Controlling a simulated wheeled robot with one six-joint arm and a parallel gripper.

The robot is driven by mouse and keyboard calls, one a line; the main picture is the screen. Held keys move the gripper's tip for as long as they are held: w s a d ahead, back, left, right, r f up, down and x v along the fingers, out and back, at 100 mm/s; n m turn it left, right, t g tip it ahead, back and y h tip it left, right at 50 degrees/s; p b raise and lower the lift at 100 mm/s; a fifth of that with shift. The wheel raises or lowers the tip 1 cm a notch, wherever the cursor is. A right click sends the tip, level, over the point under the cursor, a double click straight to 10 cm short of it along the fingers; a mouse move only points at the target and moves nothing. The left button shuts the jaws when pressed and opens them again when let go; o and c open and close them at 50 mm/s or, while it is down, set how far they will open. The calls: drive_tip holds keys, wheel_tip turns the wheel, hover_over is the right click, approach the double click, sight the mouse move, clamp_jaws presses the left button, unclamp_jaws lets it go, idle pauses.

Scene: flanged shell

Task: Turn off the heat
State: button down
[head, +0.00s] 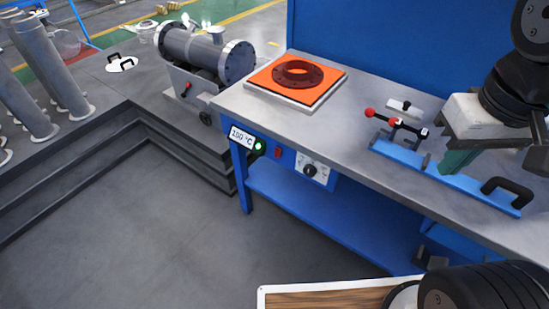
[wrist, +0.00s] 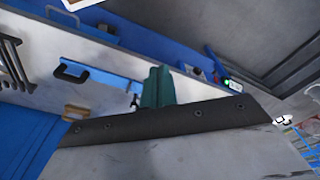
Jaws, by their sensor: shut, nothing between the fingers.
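An orange heating plate (head: 330,92) lies on the workbench with a dark red flange ring (head: 298,73) on it. On the bench's front are a small temperature display (head: 241,138) in °C, its first digit unclear, a lit green lamp (head: 259,147), a red button (head: 278,154) and a black dial knob (head: 310,170). My gripper (head: 456,162) is over the right part of the bench, well right of these controls. Its green fingers are together and empty; they also show in the wrist view (wrist: 157,86). The lit green lamp shows in the wrist view (wrist: 227,84), beyond the fingers.
A blue fixture (head: 455,180) with red-knobbed levers (head: 370,112) and a black handle (head: 507,188) lies on the bench near my gripper. A grey flanged shell (head: 195,52) stands on a stand to the left. The floor (head: 190,225) before the bench is clear.

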sight(277, 155)
drive_tip(key=w+a+f+n+h, duration=0.3)
drive_tip(key=w+f+n, duration=0.1)
drive_tip(key=w+n, duration=0.35)
drive_tip(key=w+a+f+n+h, duration=0.3)
drive_tip(key=w+a+n+h, duration=0.1)
drive_tip(key=w+n, duration=0.35)
drive_tip(key=w+a+f+n+h, duration=0.3)
drive_tip(key=w+f+n, duration=0.1)
drive_tip(key=w+n, duration=0.35)
drive_tip(key=w+a+f+n+t, duration=0.1)
drive_tip(key=a+f+n+t, duration=1)
drive_tip(key=a+f+n, duration=1.2)
drive_tip(key=shift+w+a+f+n, duration=0.25)
drive_tip(key=shift+f+n, duration=0.2)
drive_tip(key=shift+f, duration=0.4)
drive_tip(key=x, duration=1.4)
drive_tip(key=shift+w+a+r, duration=0.1)
drive_tip(key=shift+w+r, duration=0.05)
